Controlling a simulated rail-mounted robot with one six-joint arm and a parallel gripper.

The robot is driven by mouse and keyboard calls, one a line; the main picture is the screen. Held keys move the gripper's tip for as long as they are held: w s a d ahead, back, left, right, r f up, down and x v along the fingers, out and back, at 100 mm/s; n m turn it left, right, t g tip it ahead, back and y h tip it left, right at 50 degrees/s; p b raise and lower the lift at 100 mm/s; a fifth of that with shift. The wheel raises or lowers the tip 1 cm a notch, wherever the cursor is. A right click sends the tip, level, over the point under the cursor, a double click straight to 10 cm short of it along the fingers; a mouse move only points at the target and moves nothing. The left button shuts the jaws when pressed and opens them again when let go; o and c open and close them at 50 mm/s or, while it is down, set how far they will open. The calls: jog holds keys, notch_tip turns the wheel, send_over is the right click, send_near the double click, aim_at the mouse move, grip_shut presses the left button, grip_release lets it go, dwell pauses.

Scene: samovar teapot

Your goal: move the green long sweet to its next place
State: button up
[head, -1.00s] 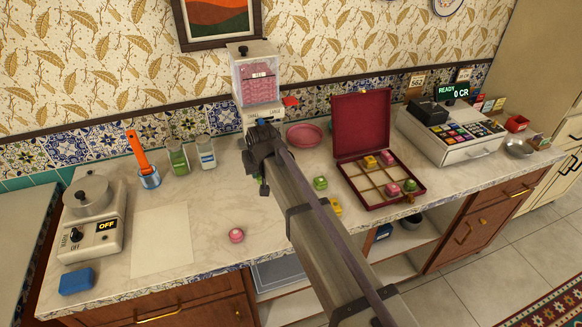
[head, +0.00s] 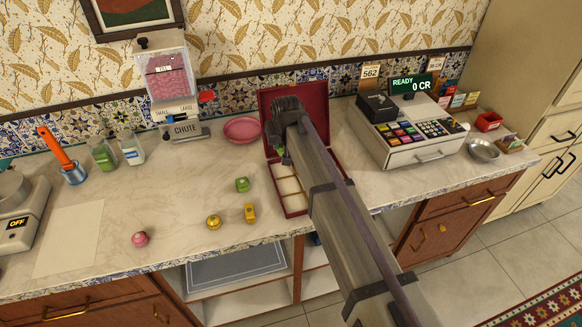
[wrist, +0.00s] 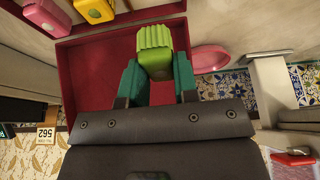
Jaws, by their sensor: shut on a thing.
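My gripper (wrist: 156,85) is shut on the green long sweet (wrist: 153,42), which shows between its teal fingers in the wrist view. In the head view my gripper (head: 281,150) is over the red sweet box (head: 291,96), and my arm hides much of the box. The open box lid is behind it. In the wrist view the box's red lining (wrist: 90,72) lies behind the held sweet. A pink sweet (wrist: 42,17) and a yellow sweet (wrist: 93,10) show in the box at the top left.
On the counter left of the box are a green sweet (head: 242,184), a gold round sweet (head: 213,222), a yellow long sweet (head: 250,213) and a pink sweet (head: 140,239). A pink bowl (head: 242,129) and a sweet dispenser (head: 168,85) stand behind. The cash register (head: 415,130) is to the right.

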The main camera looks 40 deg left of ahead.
aim_at(281, 168)
notch_tip(281, 168, down, 10)
jog(key=b, duration=0.8)
jog(key=shift+r, duration=0.2)
jog(key=shift+r+p, duration=0.3)
jog(key=shift+r, duration=0.05)
jog(key=shift+w+f, duration=0.1)
jog(key=shift+f, duration=0.15)
jog(key=o, duration=0.9)
jog(key=shift+r, duration=0.1)
